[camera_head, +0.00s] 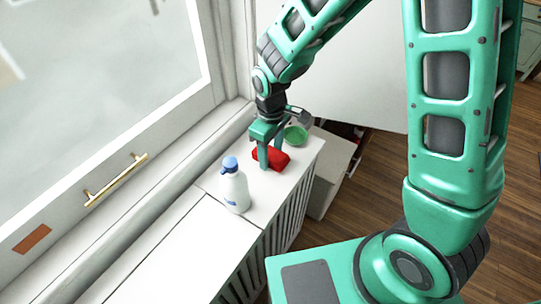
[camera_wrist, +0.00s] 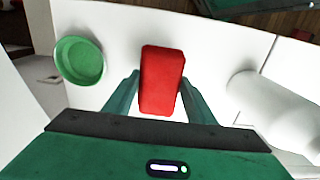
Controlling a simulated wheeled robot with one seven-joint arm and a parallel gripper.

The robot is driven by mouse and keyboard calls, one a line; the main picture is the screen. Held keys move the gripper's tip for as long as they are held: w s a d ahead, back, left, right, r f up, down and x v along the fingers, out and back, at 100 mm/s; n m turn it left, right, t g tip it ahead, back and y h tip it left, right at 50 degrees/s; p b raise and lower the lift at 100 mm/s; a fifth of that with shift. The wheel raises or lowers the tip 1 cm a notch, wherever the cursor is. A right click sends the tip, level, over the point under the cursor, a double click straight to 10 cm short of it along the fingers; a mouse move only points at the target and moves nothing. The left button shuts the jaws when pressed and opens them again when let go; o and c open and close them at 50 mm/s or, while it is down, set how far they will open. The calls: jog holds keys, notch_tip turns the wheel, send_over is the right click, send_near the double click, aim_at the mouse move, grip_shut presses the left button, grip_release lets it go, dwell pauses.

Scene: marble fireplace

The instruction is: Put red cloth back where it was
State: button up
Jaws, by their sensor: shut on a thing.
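The red cloth (camera_head: 272,157) is a small folded block on the white ledge by the window. It also shows in the wrist view (camera_wrist: 162,78), upright in the picture between my fingers. My gripper (camera_head: 270,160) points down over the ledge, with one finger on each side of the cloth. In the wrist view my gripper (camera_wrist: 160,100) is shut on the cloth. Whether the cloth rests on the ledge or is just above it is hard to tell.
A green bowl (camera_head: 295,135) stands on the ledge just behind the cloth. A white bottle with a blue cap (camera_head: 235,187) stands nearer on the ledge. The window (camera_head: 100,90) with a gold handle (camera_head: 115,180) runs along the left. The ledge between bottle and cloth is clear.

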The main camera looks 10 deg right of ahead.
aim_at(271, 153)
jog(key=shift+f, duration=0.9)
jog(key=o, duration=1)
jog(key=shift+r, duration=0.1)
notch_tip(271, 153, up, 12)
